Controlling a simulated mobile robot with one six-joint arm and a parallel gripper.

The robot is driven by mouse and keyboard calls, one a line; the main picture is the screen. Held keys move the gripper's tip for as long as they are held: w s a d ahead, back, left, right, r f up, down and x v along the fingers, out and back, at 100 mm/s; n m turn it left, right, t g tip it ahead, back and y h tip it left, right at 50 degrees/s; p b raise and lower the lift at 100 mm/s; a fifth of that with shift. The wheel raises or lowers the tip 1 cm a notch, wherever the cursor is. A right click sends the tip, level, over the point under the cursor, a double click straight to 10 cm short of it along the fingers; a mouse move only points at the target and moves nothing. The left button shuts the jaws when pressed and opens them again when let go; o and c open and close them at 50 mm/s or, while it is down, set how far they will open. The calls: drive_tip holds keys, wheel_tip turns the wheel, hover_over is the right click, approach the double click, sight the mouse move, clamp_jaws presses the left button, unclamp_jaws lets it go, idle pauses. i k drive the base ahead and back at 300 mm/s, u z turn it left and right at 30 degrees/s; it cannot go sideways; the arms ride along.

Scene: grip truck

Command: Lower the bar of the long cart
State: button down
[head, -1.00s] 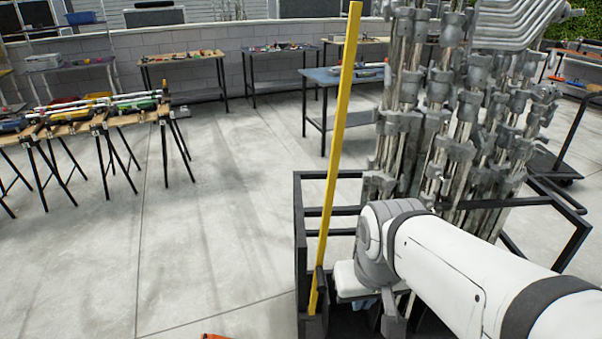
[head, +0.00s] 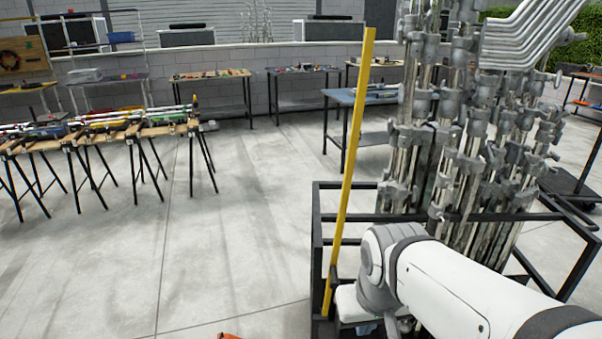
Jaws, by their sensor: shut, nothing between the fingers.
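The long cart is a black-framed cart (head: 318,220) at the right of the head view, loaded with upright metal stands. A long yellow bar (head: 350,175) stands almost upright at the cart's near left corner, leaning slightly right at the top. Its lower end sits in a dark holder at that corner. My white arm comes in from the lower right, in front of the cart, and hides part of its near side. My gripper is not visible; the arm's end beyond the wrist joint is hidden or cut off by the lower edge.
Sawhorse tables (head: 95,135) with tools stand at the left. A blue-topped table (head: 350,97) and other workbenches stand behind. Another dark cart (head: 575,185) is at the far right. An orange object (head: 229,336) shows at the bottom edge. The floor left of the cart is clear.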

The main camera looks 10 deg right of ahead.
sight(332, 283)
drive_tip(key=u, duration=0.15)
drive_tip(key=i, duration=1)
drive_tip(key=z, duration=0.4)
